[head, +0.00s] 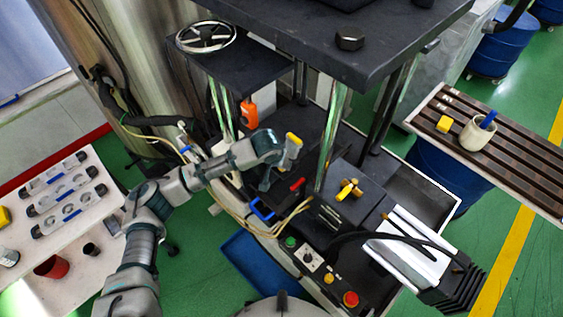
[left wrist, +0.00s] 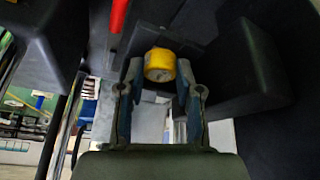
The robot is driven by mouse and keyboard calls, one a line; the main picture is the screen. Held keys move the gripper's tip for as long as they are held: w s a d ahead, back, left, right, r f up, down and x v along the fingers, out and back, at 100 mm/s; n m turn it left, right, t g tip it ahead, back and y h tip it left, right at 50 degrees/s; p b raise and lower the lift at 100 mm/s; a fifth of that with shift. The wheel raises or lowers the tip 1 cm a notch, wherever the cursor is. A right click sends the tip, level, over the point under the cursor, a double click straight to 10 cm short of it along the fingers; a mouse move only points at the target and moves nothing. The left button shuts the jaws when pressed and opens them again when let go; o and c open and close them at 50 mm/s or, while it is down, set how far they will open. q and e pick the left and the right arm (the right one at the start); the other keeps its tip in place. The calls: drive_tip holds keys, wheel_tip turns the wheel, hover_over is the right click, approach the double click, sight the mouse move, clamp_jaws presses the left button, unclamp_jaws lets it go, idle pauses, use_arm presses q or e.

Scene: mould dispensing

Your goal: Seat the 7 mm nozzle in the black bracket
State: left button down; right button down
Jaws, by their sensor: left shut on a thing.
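A short yellow cylinder with a greyish end face (left wrist: 160,65), which I take to be the nozzle, sits between the fingertips of my left gripper (left wrist: 160,74) in the left wrist view. The gripper is shut on it. In the head view my left gripper (head: 284,160) is over the black machine bed, with a yellow part (head: 293,138) at its end. Black blocky parts (left wrist: 250,65) stand close around and behind the cylinder in the left wrist view. I cannot tell which is the bracket, nor whether the cylinder touches it. My right gripper is not in view.
A red handle (head: 297,184) and a brass valve (head: 348,188) are near the gripper. Bright columns (head: 332,135) rise beside it under a dark plate (head: 340,40). A pale table (head: 75,235) on the left holds several items. A slatted table (head: 510,150) stands at right.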

use_arm(q)
drive_tip(key=c, duration=0.8)
unclamp_jaws()
drive_tip(key=shift+o, duration=0.5)
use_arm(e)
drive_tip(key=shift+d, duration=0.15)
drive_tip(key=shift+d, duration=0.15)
use_arm(q)
drive_tip(key=shift+r, duration=0.1)
drive_tip(key=v, duration=1.1)
drive_tip(key=shift+s+r, duration=0.2)
drive_tip(key=shift+r, duration=0.05)
drive_tip(key=shift+a+f, duration=0.1)
